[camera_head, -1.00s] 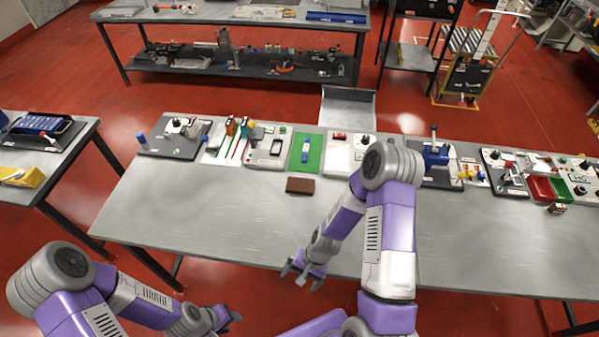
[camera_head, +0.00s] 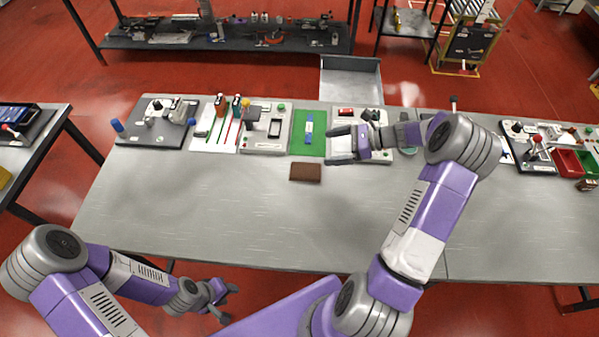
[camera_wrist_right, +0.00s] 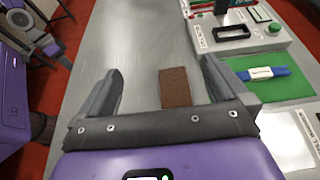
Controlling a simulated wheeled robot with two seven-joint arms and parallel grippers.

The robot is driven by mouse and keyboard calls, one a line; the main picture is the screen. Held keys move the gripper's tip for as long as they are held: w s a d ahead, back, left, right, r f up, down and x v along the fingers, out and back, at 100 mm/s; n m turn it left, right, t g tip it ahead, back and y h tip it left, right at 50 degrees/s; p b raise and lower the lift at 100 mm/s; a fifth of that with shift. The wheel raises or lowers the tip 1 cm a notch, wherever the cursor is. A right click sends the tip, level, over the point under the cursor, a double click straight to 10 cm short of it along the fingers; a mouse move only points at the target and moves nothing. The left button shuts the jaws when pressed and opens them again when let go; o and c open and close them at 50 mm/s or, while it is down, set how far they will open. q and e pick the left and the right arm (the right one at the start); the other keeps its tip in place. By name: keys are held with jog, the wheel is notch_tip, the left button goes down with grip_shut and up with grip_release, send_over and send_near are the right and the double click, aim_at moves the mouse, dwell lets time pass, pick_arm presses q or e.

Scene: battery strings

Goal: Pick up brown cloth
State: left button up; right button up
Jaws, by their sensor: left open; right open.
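The brown cloth (camera_head: 305,172) lies flat on the grey table, just in front of the green mat. It also shows in the right wrist view (camera_wrist_right: 175,87), between and beyond my open fingers. My right gripper (camera_head: 333,145) is open and empty, above the table to the right of the cloth and apart from it. In the right wrist view the right gripper (camera_wrist_right: 160,85) has its fingers spread wide. My left gripper (camera_head: 228,303) is open and empty, low in front of the table's near edge, far from the cloth.
The green mat (camera_head: 299,146) with a blue strip (camera_head: 308,130) lies behind the cloth. Several boards with parts line the table's back edge, among them a black board (camera_head: 152,138) and red and green bins (camera_head: 567,163). The grey table (camera_head: 200,210) is clear in front.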

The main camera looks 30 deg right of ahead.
jog(key=b, duration=0.9)
send_near(304, 170)
jog(key=shift+w+a+r, duration=0.2)
jog(key=shift+a+r, duration=0.1)
jog(key=shift+a, duration=0.25)
jog(key=shift+w+f, duration=0.1)
jog(key=shift+f, duration=0.1)
jog(key=x, duration=0.2)
jog(key=b+x, duration=0.1)
jog(key=x, duration=0.4)
jog(key=shift+w+a+f, duration=0.1)
jog(key=shift+w+f, duration=0.05)
jog(key=shift+f, duration=0.25)
jog(key=shift+c, duration=0.3)
jog(key=c, duration=0.9)
